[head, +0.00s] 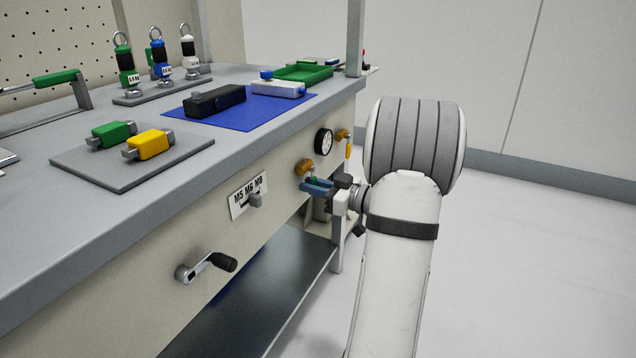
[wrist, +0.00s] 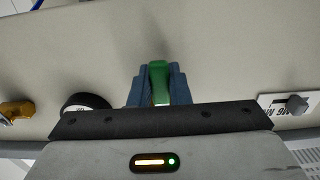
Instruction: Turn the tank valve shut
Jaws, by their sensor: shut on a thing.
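A brass valve (head: 303,168) sits on the bench's front panel, and its green handle (wrist: 159,82) shows in the wrist view. My gripper (head: 316,187) is at this valve, with its blue fingers on either side of the green handle. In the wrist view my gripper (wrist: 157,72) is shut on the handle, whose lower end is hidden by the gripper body. A second brass valve (head: 342,134) with a yellow handle (head: 348,151) is farther along the panel. No label tells which one is the tank valve.
A round gauge (head: 324,142) sits between the two valves. A selector plate marked M5 M6 M8 (head: 248,195) and a crank (head: 206,267) are nearer on the panel. The bench top (head: 40,224) overhangs above. Open floor (head: 530,260) lies right.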

